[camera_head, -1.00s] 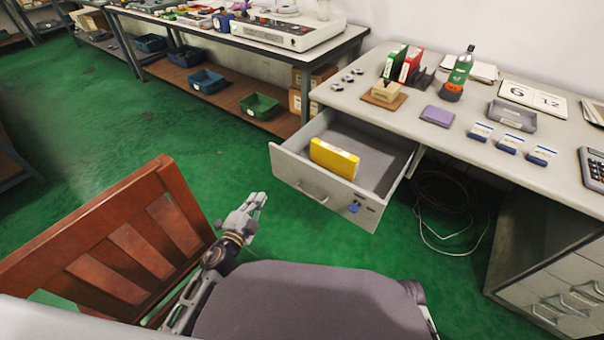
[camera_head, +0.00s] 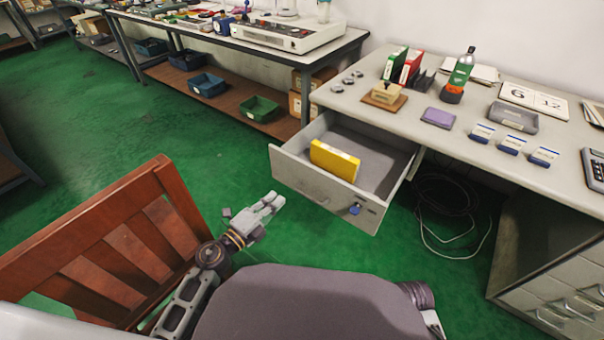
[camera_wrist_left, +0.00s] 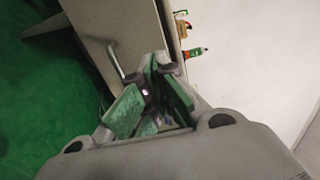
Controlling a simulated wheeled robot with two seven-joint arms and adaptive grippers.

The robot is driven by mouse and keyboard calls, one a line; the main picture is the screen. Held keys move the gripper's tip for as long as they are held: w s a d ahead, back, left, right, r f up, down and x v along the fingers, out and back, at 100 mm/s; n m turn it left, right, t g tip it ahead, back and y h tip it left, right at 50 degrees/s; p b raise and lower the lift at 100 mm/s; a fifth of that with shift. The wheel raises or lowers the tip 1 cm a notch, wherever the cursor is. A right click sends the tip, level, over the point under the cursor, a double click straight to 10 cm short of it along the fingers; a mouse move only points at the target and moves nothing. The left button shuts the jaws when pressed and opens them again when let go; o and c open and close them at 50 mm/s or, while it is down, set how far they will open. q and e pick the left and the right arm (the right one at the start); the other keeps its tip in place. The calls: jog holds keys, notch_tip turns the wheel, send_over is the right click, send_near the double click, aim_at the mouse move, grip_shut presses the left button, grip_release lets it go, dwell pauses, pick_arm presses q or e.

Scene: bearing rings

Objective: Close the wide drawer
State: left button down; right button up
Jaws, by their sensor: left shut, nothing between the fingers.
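The wide drawer (camera_head: 312,188) is pulled out from the left end of the grey desk, and a yellow box (camera_head: 334,160) stands inside it. It has a bar handle on its front, and a blue key or tag (camera_head: 355,209) hangs at its lock. My left gripper (camera_head: 275,202) is shut and empty, just in front of and to the left of the drawer front, apart from it. In the left wrist view the gripper fingers (camera_wrist_left: 152,98) point towards the grey drawer front (camera_wrist_left: 128,22) and its handle (camera_wrist_left: 120,62). My right gripper is not in view.
A wooden chair (camera_head: 110,240) stands at the left beside my left arm. The desk top (camera_head: 400,120) holds a stamp, binders, a bottle and other items. Cables (camera_head: 445,205) lie under the desk. Green floor is clear between chair and drawer.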

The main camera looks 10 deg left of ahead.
pick_arm(q)
jog(key=shift+w, duration=0.1)
send_near(307, 168)
jog(key=shift+w, duration=0.55)
jog(key=shift+d+x, duration=0.25)
jog(key=shift+x, duration=1.4)
jog(key=shift+b+x, duration=0.5)
jog(key=shift+x, duration=0.75)
jog(key=shift+d, duration=0.1)
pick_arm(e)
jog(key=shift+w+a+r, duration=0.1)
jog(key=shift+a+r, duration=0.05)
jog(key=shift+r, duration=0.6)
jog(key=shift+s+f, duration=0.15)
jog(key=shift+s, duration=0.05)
pick_arm(q)
jog(key=shift+d, duration=0.1)
